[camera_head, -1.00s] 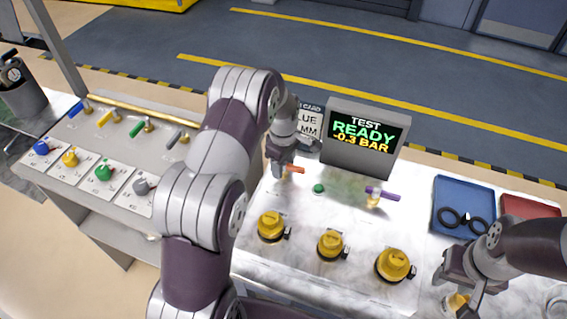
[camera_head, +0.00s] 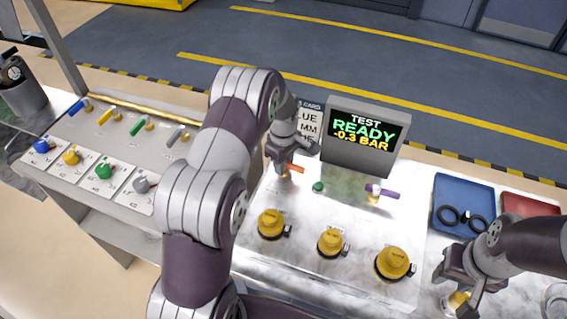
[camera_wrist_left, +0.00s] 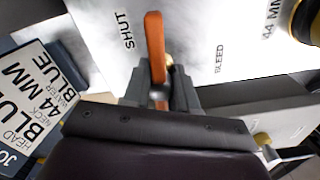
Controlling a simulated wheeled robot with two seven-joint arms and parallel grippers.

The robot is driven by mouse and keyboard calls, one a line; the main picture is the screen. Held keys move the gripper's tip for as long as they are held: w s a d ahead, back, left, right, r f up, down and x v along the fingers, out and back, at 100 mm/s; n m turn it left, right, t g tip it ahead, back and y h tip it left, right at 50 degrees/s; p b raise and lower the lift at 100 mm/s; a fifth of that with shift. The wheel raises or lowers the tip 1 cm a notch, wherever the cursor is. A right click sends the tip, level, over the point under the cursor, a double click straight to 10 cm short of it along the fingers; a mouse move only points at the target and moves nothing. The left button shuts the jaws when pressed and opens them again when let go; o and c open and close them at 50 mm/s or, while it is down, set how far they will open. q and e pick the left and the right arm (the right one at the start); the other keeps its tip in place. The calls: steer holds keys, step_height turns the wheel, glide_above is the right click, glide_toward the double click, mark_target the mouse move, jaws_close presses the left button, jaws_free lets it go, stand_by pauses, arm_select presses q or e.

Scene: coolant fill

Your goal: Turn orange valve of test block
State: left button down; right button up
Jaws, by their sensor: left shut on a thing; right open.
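The orange valve handle (camera_head: 296,168) sits on the white test block (camera_head: 335,205), left of a green button (camera_head: 318,187). In the left wrist view the orange handle (camera_wrist_left: 155,45) stands between my left fingers, pointing toward the printed word SHUT, with BLEED printed to its right. My left gripper (camera_head: 284,163) is shut on the handle; its fingers (camera_wrist_left: 158,95) also show in the left wrist view. My right gripper (camera_head: 461,299) is open at the front right, around or just above a yellow-topped part (camera_head: 458,300); I cannot tell whether it touches it.
The test display (camera_head: 365,135) reads READY, -0.3 BAR. A purple valve handle (camera_head: 383,191) stands to the right, and yellow caps (camera_head: 330,242) line the front. A blue tray (camera_head: 463,200) holds black rings. A job card (camera_head: 308,122) stands behind my left gripper.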

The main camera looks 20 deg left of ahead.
arm_select(q)
steer(key=m, duration=0.8)
steer(key=shift+r, duration=0.1)
steer(key=m, duration=0.4)
steer(key=shift+w+m, duration=0.1)
steer(key=shift+m, duration=1.9)
steer(key=c, duration=0.9)
jaws_free()
